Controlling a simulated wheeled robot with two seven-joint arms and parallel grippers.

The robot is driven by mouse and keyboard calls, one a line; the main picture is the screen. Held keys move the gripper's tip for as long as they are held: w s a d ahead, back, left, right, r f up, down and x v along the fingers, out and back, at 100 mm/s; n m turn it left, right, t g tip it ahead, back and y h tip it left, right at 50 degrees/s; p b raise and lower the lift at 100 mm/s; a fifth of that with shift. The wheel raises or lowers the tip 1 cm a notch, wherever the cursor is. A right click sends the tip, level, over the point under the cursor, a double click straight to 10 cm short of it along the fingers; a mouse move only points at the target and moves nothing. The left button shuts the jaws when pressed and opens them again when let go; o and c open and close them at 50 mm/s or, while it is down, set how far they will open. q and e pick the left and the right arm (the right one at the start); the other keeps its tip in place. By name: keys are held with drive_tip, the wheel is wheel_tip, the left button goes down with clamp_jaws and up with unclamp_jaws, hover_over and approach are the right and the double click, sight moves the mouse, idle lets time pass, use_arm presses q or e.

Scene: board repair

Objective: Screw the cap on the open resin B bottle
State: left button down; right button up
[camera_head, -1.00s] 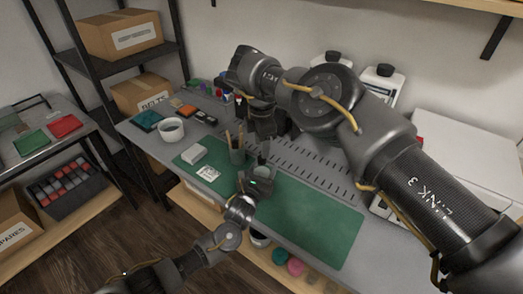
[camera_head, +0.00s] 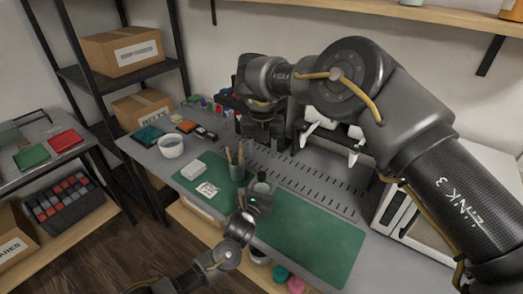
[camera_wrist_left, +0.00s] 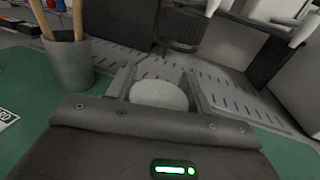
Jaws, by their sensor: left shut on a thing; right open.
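My left gripper (camera_head: 262,187) is low over the green mat, shut on a pale, round-topped thing (camera_wrist_left: 160,95). The wrist view shows that thing between the two fingers, its smooth top facing the camera. I cannot tell whether it is the resin B bottle or its cap. My right gripper (camera_head: 262,142) points down above the grey bench, a little behind the left one. It is open, but its fingertips are small and dark, and I see nothing held. No bottle label is readable.
A grey cup (camera_head: 237,172) with brushes stands left of my left gripper, also in the wrist view (camera_wrist_left: 68,65). The green mat (camera_head: 318,240) is clear at the right. A white bowl (camera_head: 171,146) and small coloured items stand at the left. White-and-black equipment (camera_head: 400,215) stands at the right.

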sight(261, 174)
drive_tip(key=shift+s+a+n, duration=0.15)
drive_tip(key=shift+a+n, duration=0.05)
drive_tip(key=shift+n, duration=0.7)
drive_tip(key=shift+f, duration=0.15)
drive_tip(key=shift+f, duration=3.9)
clamp_jaws()
drive_tip(key=shift+o, duration=0.8)
unclamp_jaws()
